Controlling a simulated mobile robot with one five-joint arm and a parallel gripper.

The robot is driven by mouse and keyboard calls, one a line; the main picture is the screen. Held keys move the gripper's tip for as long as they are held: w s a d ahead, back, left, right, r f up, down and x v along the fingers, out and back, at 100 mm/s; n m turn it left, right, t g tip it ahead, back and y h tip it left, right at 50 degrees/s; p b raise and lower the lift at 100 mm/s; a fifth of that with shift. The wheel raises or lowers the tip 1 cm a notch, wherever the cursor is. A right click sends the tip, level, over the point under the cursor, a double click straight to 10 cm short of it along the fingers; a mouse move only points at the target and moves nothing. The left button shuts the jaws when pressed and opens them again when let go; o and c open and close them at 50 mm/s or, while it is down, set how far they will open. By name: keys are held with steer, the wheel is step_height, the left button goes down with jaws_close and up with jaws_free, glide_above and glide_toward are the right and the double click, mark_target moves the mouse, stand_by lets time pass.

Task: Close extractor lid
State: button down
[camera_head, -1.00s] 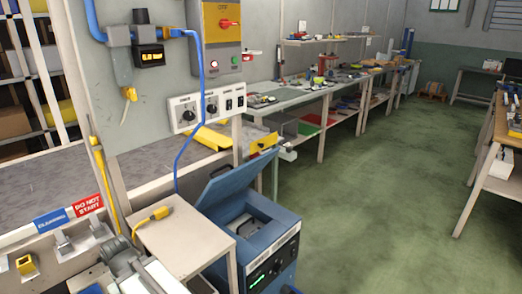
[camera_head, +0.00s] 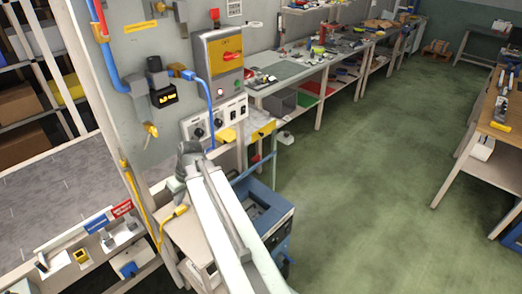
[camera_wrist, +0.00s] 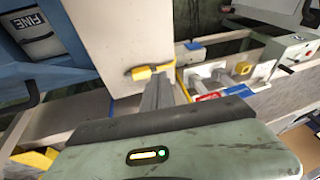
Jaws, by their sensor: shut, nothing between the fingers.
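The blue extractor (camera_head: 284,232) stands on the floor right of centre in the head view, partly hidden by my arm. Its lid (camera_head: 254,168) stands raised at the far-left side and shows as a thin blue edge; the open top is visible below it. In the wrist view, blue extractor parts (camera_wrist: 60,72) fill the upper left, with a label reading FINE. My gripper (camera_wrist: 157,92) is shut and empty, above the pale stand beside the extractor and apart from the lid. In the head view, my arm reaches up from the bottom, and its fingertips cannot be made out.
A pale stand (camera_wrist: 125,35) with a yellow plug (camera_wrist: 150,71) is close to my gripper. A control panel (camera_head: 218,75) and blue cable hang on the wall behind. A bench (camera_head: 330,62) runs along the back. Green floor right of the extractor is clear.

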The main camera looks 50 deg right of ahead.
mark_target(263, 161)
steer(key=s+d+r+t, duration=0.1)
steer(key=d, duration=0.5)
steer(key=s+d+r+t, duration=0.1)
steer(key=d, duration=0.5)
steer(key=s+d+r+t, duration=0.1)
steer(key=d, duration=0.5)
steer(key=shift+s+d+r+t, duration=0.2)
steer(key=shift+d+t, duration=0.1)
steer(key=shift+t, duration=0.1)
steer(key=s+d+r+m+t+h, duration=0.1)
steer(key=s+d+r+t+h, duration=0.15)
steer(key=s+d, duration=0.45)
steer(key=s+d+r+t+h, duration=0.1)
steer(key=s+d+r+t, duration=0.15)
steer(key=d, duration=0.85)
steer(key=shift+g, duration=0.6)
steer(key=b+x, duration=0.3)
steer(key=x, duration=0.1)
steer(key=b+x, duration=0.3)
steer(key=x, duration=0.2)
steer(key=shift+f, duration=0.45)
steer(key=shift+s+a+f+b, duration=0.1)
steer(key=shift+s+f+b, duration=0.4)
steer(key=shift+s, duration=0.3)
steer(key=shift+s+a+f+b, duration=0.1)
steer(key=shift+s+f+b, duration=0.3)
steer(key=shift+s+b, duration=0.3)
steer(key=shift+s, duration=0.1)
